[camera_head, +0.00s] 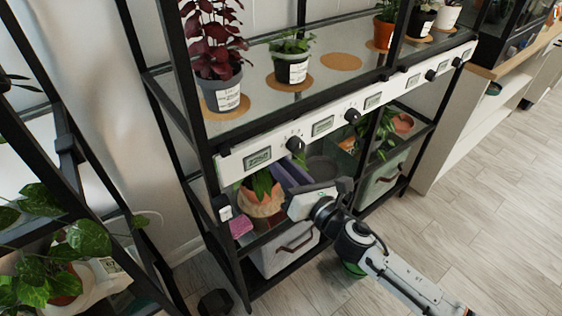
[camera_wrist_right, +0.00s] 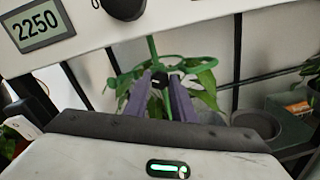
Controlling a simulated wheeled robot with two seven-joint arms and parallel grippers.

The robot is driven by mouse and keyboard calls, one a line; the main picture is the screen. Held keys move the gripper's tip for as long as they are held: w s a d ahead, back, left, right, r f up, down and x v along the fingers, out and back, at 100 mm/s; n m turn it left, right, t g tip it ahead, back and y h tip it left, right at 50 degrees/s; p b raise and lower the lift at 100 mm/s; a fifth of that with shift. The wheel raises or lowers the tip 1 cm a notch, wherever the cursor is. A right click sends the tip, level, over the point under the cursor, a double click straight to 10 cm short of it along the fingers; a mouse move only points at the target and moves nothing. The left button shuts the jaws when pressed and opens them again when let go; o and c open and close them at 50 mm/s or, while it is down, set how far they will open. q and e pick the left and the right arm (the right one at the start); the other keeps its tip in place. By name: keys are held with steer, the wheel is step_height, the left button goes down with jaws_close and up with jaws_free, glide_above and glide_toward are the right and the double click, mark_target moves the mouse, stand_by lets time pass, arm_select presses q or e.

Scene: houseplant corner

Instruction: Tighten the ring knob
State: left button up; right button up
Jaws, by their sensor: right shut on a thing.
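A green plant support with a ring (camera_wrist_right: 198,64) on an upright stake (camera_wrist_right: 152,47) stands among green leaves in the right wrist view. The small dark ring knob (camera_wrist_right: 160,79) sits at the stake, between the fingertips of my right gripper (camera_wrist_right: 161,84). The purple fingers are shut on it, hiding its sides. The knob cannot be made out there. My left gripper is not in view.
A white control strip (camera_head: 325,124) with displays and black dials runs just above the gripper. A black shelf post (camera_head: 228,225) stands left, with a pink block (camera_head: 240,226) nearby. A grey dish (camera_wrist_right: 257,125) lies right of the fingers. Storage boxes (camera_head: 285,252) are below.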

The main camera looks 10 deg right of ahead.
arm_select(q)
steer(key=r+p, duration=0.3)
steer(key=p, duration=0.2)
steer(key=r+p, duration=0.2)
steer(key=p, duration=0.1)
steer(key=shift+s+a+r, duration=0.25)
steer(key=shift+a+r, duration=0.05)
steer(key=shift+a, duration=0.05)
arm_select(e)
steer(key=m, duration=1.1)
steer(key=m+y, duration=0.1)
steer(key=m, duration=1)
steer(key=shift+d+f+g+y, duration=0.15)
steer(key=shift+d+g+y, duration=0.05)
steer(key=shift+g+y, duration=0.1)
steer(key=shift+m, duration=0.4)
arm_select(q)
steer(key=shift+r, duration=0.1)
arm_select(e)
steer(key=o, duration=1.1)
steer(key=shift+c, duration=0.2)
